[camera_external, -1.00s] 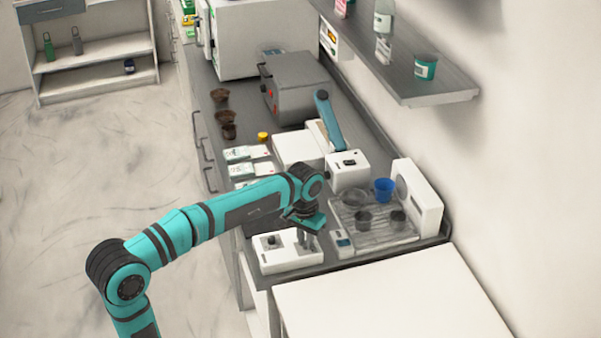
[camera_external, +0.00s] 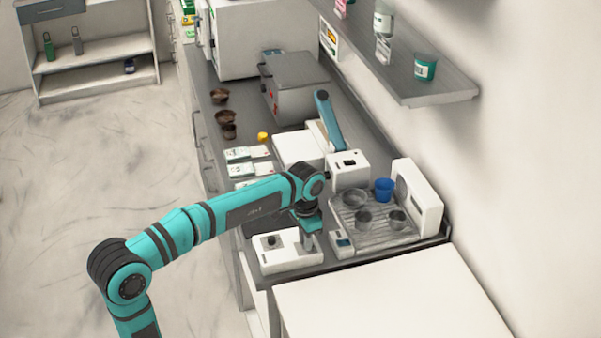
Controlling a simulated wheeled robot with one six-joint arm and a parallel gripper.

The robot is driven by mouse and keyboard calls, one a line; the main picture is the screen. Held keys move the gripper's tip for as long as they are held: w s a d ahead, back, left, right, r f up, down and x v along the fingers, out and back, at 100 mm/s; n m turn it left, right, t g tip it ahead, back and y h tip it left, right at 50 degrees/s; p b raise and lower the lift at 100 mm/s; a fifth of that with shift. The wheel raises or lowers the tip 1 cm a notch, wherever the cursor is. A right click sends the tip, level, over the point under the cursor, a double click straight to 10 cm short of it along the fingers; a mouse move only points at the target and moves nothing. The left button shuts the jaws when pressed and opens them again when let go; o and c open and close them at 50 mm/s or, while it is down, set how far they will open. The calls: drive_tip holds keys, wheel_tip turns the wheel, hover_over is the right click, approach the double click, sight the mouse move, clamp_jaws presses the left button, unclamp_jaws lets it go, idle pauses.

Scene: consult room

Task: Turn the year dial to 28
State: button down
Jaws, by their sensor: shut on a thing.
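A low white box (camera_external: 290,259) stands near the front end of the grey counter, with a small dark knob (camera_external: 271,240) on its left part. My gripper (camera_external: 307,243) points down at the right part of this box, its fingers at the top surface. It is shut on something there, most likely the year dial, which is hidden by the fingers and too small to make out. The dial's numbers cannot be read in this view. The dark knob at the left is apart from my gripper.
Right of my gripper are a small device with a screen (camera_external: 341,243) and a ridged tray (camera_external: 407,235) with metal cups and a blue cup (camera_external: 383,189). Behind stands a white unit with a teal lever (camera_external: 328,119). A bare white table (camera_external: 390,300) lies in front.

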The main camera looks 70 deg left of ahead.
drive_tip(key=c, duration=1.3)
unclamp_jaws()
drive_tip(key=shift+c, duration=0.2)
wheel_tip(320, 180, up, 17)
drive_tip(key=shift+a+r, duration=0.2)
drive_tip(key=shift+a, duration=0.1)
